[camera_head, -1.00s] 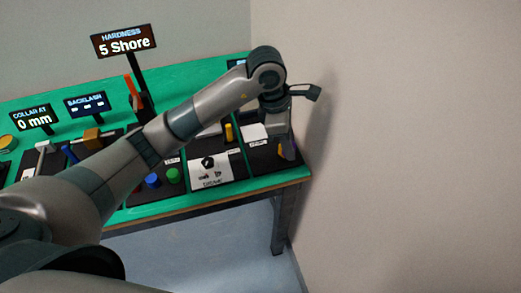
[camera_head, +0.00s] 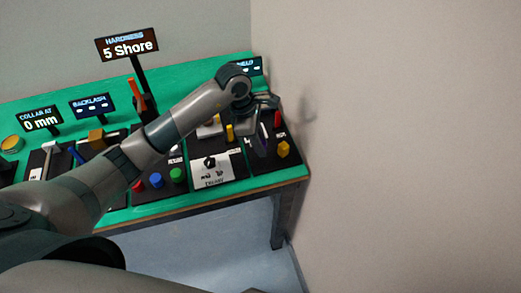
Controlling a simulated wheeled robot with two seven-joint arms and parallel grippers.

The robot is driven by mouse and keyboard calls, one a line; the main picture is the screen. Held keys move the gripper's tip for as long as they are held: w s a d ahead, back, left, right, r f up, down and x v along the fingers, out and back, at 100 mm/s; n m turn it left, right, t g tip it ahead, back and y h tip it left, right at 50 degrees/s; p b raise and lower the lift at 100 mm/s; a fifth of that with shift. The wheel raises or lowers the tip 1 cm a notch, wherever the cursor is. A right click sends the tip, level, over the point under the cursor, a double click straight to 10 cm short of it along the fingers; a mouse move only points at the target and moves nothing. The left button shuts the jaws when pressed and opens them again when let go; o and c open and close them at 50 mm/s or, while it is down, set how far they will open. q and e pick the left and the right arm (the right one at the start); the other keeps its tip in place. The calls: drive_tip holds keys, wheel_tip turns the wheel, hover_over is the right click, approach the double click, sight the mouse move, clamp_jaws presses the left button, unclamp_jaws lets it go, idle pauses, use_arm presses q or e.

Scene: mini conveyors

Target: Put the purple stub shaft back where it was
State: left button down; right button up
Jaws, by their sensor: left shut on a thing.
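My left arm reaches in from the left, and its gripper (camera_head: 260,147) is over the rightmost black mat (camera_head: 268,158). My right gripper is not in view.
A yellow block (camera_head: 283,149) and a red upright piece (camera_head: 278,118) stand on the same mat. To the left are a white card (camera_head: 212,172), a green knob (camera_head: 177,175) and a blue knob (camera_head: 157,181). A wall closes the right side.

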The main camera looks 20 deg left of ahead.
use_arm(q)
wheel_tip(320, 180, down, 3)
drive_tip(key=shift+r+p, duration=0.1)
drive_tip(key=shift+p, duration=0.75)
drive_tip(key=shift+f, duration=0.45)
drive_tip(key=shift+f, duration=0.1)
drive_tip(key=shift+f, duration=0.1)
drive_tip(key=c, duration=1.5)
unclamp_jaws()
